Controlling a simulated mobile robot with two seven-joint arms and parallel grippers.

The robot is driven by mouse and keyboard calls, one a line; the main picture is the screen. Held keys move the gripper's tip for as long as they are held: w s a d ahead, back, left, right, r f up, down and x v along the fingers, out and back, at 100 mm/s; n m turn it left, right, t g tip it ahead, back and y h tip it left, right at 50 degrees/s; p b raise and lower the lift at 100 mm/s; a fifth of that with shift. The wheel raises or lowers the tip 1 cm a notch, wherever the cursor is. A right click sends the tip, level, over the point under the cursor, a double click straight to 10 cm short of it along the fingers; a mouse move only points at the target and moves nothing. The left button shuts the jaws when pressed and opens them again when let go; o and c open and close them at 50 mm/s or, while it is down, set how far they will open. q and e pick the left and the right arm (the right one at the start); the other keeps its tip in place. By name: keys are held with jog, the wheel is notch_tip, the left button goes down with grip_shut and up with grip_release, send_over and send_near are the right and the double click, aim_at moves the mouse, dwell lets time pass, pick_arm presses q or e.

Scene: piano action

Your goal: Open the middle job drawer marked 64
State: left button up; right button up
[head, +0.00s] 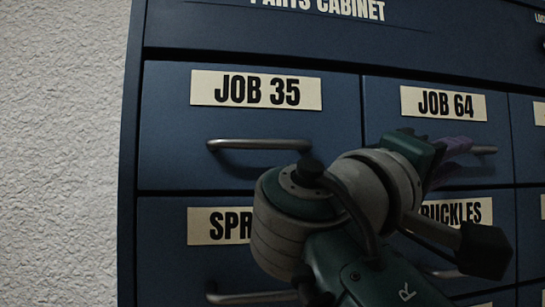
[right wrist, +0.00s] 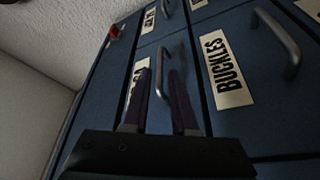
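The drawer marked JOB 64 (head: 390,125) is a blue drawer front in the upper row of the cabinet, with a cream label and a metal bar handle (head: 486,150). It looks closed. My right gripper (head: 462,146) is at this handle and hides its left part in the head view. In the right wrist view, the handle (right wrist: 163,70) stands between the two purple fingers of my right gripper (right wrist: 162,78), which are apart. The fingers partly cover the label there. Whether they touch the bar I cannot tell. My left gripper is not in view.
The JOB 35 drawer (head: 170,125) is to the left, with its own bar handle. Below are a drawer whose label starts SPR (head: 160,250) and the BUCKLES drawer (right wrist: 250,125). A white textured wall (head: 60,150) is left of the cabinet.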

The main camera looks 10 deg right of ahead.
aim_at(475, 149)
jog(key=p+x, duration=0.3)
jog(key=x, duration=0.3)
jog(key=shift+d+r, duration=0.1)
jog(key=shift+r, duration=0.15)
jog(key=shift+w+d+f, duration=0.1)
jog(key=shift+w+d, duration=0.15)
jog(key=shift+d, duration=0.15)
grip_shut()
dwell(0.8)
